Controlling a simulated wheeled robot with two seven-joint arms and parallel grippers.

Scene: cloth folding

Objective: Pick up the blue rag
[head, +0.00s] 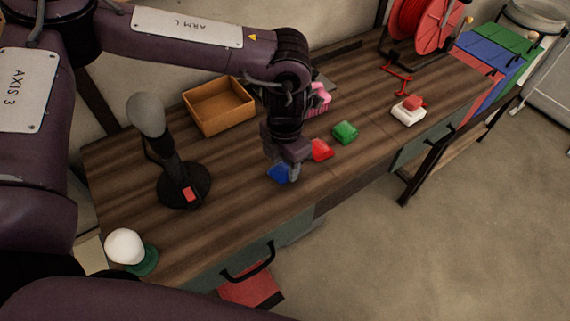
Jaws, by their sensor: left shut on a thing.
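The blue rag (277,174) is a small folded piece of cloth on the wooden table near its front edge, in the middle of the head view. My left gripper (293,176) points down at it and is shut on it; the fingers hide its right side. I cannot tell whether the rag is clear of the table top. My right gripper is not in view.
A red rag (321,150) and a green rag (345,132) lie just right of my left gripper. An open brown box (219,106) stands behind. A dark microphone-like stand (184,186) is left. A pink item (319,97) lies behind my wrist.

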